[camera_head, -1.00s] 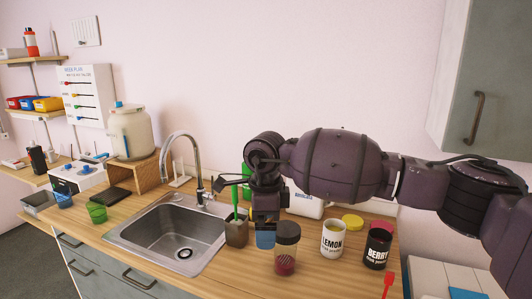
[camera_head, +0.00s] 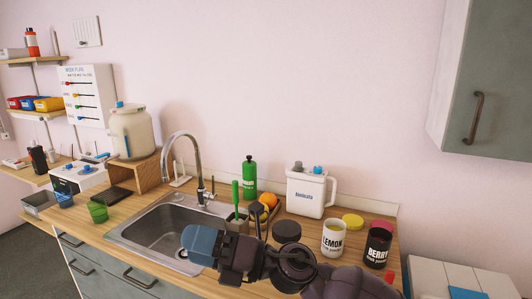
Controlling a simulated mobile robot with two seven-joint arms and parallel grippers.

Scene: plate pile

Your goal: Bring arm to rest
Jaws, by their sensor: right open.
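My right arm reaches in from the bottom right, low over the front of the counter (camera_head: 118,232). My right gripper (camera_head: 196,246) points left, with its blue-grey end over the front right edge of the sink (camera_head: 128,233). It is open, and I see nothing held in it. The arm hides the lower part of the dark-lidded jar (camera_head: 286,231) and part of the counter front. My left gripper is not in view.
The white lemon tub (camera_head: 333,240) and the dark berry tub (camera_head: 377,246) stand just behind the arm. The faucet (camera_head: 186,150) rises behind the sink. Air above the counter is clear.

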